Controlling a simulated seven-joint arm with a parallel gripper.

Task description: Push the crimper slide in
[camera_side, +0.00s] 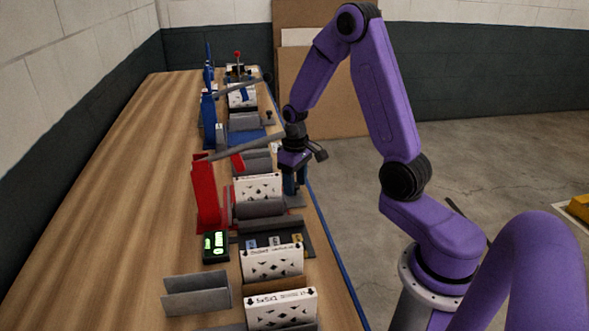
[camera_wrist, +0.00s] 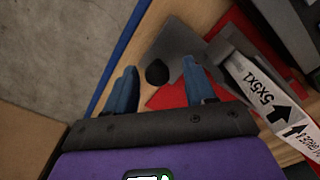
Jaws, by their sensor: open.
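The red crimper (camera_side: 207,195) with a long grey lever stands on the bench, left of my gripper in the side view. In the wrist view, a grey plate (camera_wrist: 184,48), which looks like its slide, lies over a red base (camera_wrist: 172,96). A black knob (camera_wrist: 157,73) shows on the plate's near-left part. My gripper (camera_side: 294,184) is low at the bench's right edge, beside the crimper. In the wrist view its blue fingers (camera_wrist: 159,68) are apart, with the knob between them in the picture. I cannot tell whether they touch it.
A white filter box (camera_wrist: 262,88) is beside the plate. A blue crimper (camera_side: 209,107) stands farther back. A green-lit display (camera_side: 215,246), a grey holder (camera_side: 197,296) and white boxes (camera_side: 272,263) are nearer the camera. The bench's left side (camera_side: 130,180) is clear.

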